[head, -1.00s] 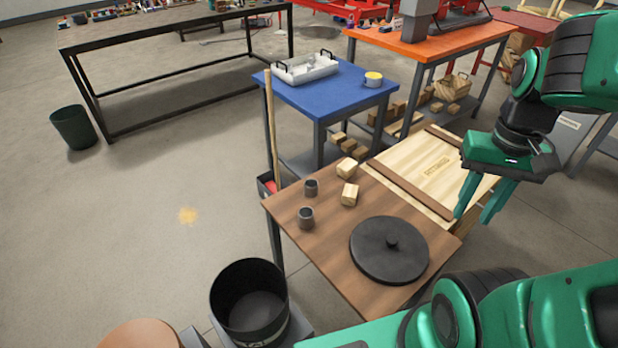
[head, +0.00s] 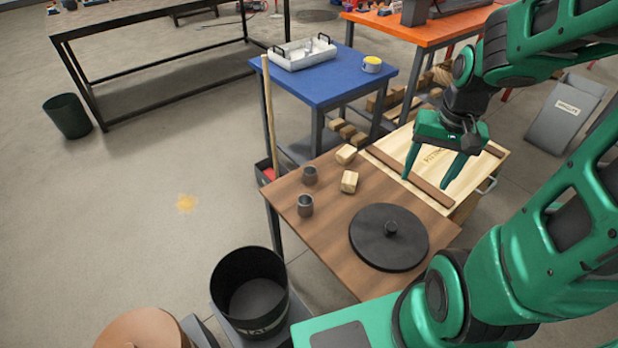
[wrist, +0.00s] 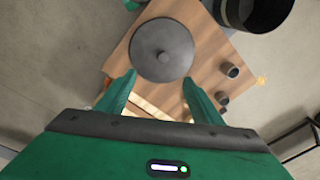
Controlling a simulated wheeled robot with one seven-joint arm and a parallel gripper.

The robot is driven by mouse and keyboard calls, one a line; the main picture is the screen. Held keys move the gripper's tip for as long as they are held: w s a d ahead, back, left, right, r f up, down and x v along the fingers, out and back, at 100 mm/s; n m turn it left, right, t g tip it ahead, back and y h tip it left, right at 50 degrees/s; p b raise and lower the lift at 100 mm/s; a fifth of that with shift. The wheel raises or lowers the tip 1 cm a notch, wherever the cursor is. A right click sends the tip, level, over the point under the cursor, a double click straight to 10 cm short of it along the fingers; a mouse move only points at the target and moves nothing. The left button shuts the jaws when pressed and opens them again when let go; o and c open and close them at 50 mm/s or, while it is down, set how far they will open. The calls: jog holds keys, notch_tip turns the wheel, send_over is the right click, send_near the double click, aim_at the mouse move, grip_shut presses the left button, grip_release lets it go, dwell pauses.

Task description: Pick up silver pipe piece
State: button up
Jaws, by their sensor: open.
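Two short dark grey metal pipe pieces stand on the brown table, the back one (head: 310,175) and the front one (head: 305,205), near its left edge. In the wrist view they show at the right, one (wrist: 230,70) and the other (wrist: 222,98), outside my fingers. My gripper (head: 425,180) is open and empty. It hangs above the wooden crate lid at the right end of the table, to the right of the pipe pieces and well apart from them. I see no brighter silver pipe piece.
A round black lid (head: 388,238) with a knob lies on the brown table (head: 335,245). Two wood blocks, one (head: 349,181) and another (head: 346,154), sit beside the pipes. A black bucket (head: 248,290) stands in front.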

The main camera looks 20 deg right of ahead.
jog(key=w+a+f+m+t+y, duration=0.3)
jog(key=w+a+f+m, duration=0.1)
jog(key=w+a+f, duration=0.6)
jog(key=w+a+f+m+t+y, duration=0.2)
jog(key=w+a+f+m+y, duration=0.2)
jog(key=w+a+f, duration=0.55)
jog(key=m+t+h, duration=0.1)
jog(key=m+t, duration=0.5)
jog(key=m, duration=0.8)
send_near(306, 170)
jog(key=shift+a+r, duration=0.3)
jog(key=shift+a, duration=0.55)
jog(key=m, duration=0.1)
jog(key=d+f+m, duration=0.1)
jog(key=shift+w+m+h, duration=0.3)
jog(key=shift+w+h, duration=0.1)
jog(key=x, duration=1)
jog(key=shift+w+a, duration=0.1)
jog(key=shift+w, duration=0.25)
jog(key=c, duration=1.2)
